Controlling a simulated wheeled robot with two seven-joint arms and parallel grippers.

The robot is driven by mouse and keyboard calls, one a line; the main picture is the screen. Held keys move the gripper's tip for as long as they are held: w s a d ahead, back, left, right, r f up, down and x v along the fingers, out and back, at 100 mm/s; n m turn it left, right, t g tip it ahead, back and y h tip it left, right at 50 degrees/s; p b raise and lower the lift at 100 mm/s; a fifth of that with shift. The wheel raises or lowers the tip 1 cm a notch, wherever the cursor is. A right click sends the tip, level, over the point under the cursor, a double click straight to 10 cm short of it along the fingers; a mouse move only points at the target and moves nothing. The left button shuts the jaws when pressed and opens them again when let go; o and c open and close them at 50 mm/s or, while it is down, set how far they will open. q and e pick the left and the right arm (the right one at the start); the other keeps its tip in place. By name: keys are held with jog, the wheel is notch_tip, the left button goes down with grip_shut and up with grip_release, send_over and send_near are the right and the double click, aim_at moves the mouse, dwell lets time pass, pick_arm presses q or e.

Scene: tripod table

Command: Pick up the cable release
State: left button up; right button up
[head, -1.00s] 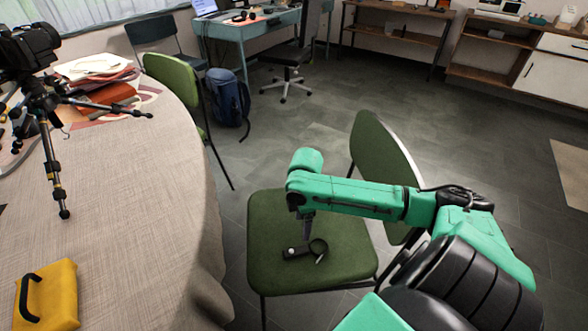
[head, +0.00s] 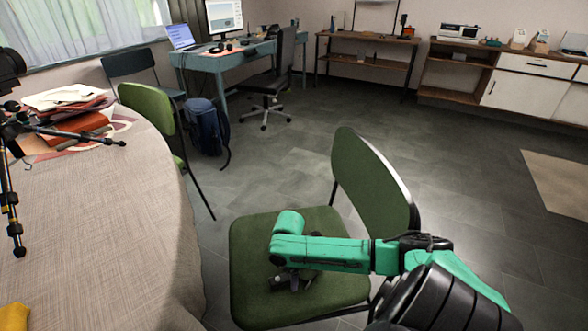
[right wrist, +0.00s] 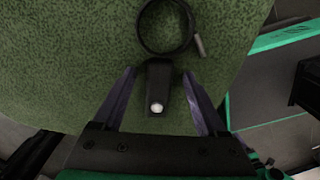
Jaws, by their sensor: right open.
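The cable release (right wrist: 158,86) lies on the green seat of a chair (head: 250,250). In the right wrist view it has a black body with a pale round button, a looped black cable and a metal tip. My right gripper (right wrist: 159,74) is open, with one finger on each side of the body and visible gaps between. In the head view my right gripper (head: 294,282) is low over the seat, and my arm hides much of the release. I cannot tell whether the fingers touch the seat. My left gripper is out of view.
The chair's backrest (head: 372,180) rises behind and right of my right forearm. A cloth-covered table (head: 110,230) is at the left, with a tripod (head: 14,210) and a stack of papers (head: 65,97). A blue backpack (head: 207,127) stands on the floor beyond.

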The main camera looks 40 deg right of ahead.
grip_shut()
jog(key=shift+r, duration=0.1)
